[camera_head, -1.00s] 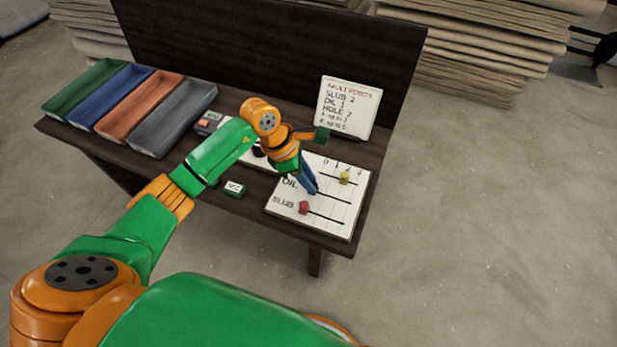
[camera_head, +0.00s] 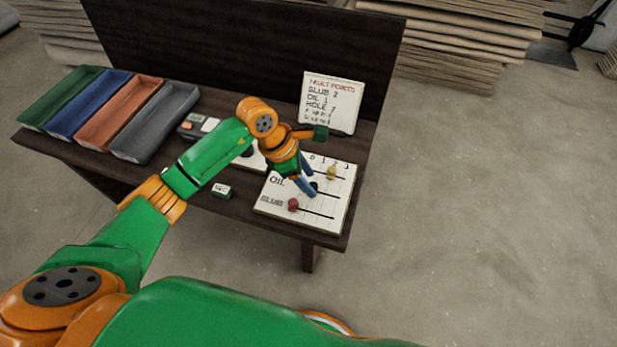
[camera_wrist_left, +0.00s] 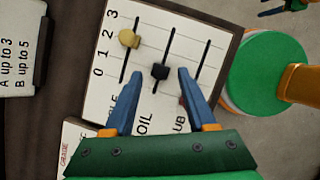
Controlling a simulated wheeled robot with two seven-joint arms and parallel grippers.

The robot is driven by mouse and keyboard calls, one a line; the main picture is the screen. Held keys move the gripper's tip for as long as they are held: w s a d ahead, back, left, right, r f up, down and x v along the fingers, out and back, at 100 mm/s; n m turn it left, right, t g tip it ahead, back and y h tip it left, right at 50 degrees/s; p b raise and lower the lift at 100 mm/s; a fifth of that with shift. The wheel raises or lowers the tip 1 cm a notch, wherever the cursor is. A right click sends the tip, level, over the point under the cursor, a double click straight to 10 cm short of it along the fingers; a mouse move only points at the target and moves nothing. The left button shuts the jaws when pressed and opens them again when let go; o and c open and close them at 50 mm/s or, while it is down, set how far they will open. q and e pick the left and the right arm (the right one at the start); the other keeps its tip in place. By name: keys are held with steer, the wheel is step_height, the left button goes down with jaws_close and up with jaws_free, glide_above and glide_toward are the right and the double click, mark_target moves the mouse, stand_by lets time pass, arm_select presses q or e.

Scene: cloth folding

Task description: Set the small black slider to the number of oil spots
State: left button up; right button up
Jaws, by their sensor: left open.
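The small black slider (camera_head: 315,186) sits on the OIL track, the middle one of a white board (camera_head: 272,207). In the left wrist view the black slider (camera_wrist_left: 160,72) lies close to the 1 mark. My left gripper (camera_head: 308,184) is over the board. In the wrist view its blue fingers (camera_wrist_left: 157,76) are open, one on each side of the slider, with gaps beside it. A white card (camera_head: 345,92) behind reads SLUB 2, OIL 1; its hole line is less clear.
A yellow slider (camera_head: 331,173) is on the neighbouring track, around 2. A red slider (camera_head: 293,205) is on the SLUB track, partly hidden by a finger in the wrist view. Several coloured trays (camera_head: 150,125) stand at the table's left. A small labelled block (camera_head: 221,191) lies left of the board.

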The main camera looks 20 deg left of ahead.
arm_select(q)
steer(key=w+p+v, duration=0.1)
steer(key=v, duration=0.5)
steer(key=shift+s+r, duration=0.25)
steer(key=shift+s, duration=0.3)
arm_select(e)
steer(key=shift+s+r, duration=0.5)
steer(key=shift+s, duration=0.05)
arm_select(q)
steer(key=shift+a, duration=0.1)
